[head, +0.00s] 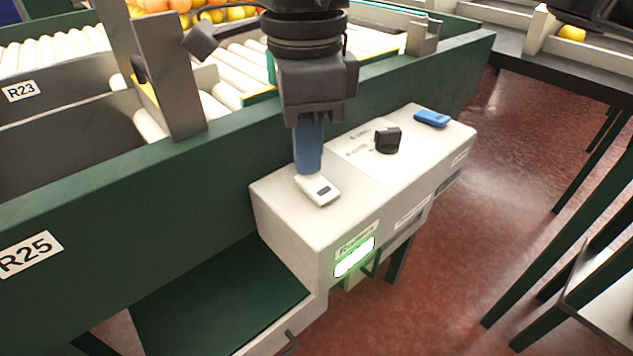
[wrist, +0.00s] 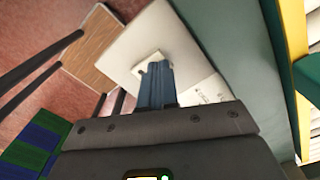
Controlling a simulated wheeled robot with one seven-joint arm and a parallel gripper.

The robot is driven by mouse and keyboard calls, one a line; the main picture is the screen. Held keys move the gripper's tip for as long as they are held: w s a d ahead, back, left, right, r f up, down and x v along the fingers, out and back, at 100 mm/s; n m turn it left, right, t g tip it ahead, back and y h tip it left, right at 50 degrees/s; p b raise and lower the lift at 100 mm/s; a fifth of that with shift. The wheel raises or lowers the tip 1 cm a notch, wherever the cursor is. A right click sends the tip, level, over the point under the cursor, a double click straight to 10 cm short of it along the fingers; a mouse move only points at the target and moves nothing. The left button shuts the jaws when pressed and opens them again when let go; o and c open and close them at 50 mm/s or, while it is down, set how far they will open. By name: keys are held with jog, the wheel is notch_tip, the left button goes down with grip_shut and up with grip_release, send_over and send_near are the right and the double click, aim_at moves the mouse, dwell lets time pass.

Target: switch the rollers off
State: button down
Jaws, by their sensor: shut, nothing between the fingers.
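A pale control box (head: 285,215) is fixed along the green conveyor side. On its top near the left end is a small white switch plate (head: 318,189) with a dark rocker. My gripper (head: 309,170) points down, its blue fingers shut and empty, with the tips at the back edge of this plate; I cannot tell whether they touch it. In the wrist view the fingers (wrist: 157,88) partly cover the plate (wrist: 146,62). A bright green lamp (head: 355,257) glows on the box's front under a label too blurred to read.
A black knob (head: 388,140) and a blue object (head: 432,118) sit farther right on the box top. Green conveyor walls (head: 230,145) with rollers (head: 60,52) and oranges (head: 165,6) rise behind. Red floor (head: 500,150) is open to the right, beside a dark-legged table (head: 600,285).

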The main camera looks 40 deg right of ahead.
jog(key=shift+f+b, duration=0.7)
jog(key=shift+b, duration=0.05)
dwell(0.4)
jog(key=shift+r, duration=0.1)
jog(key=shift+r+p, duration=1.25)
jog(key=shift+r, duration=2.2)
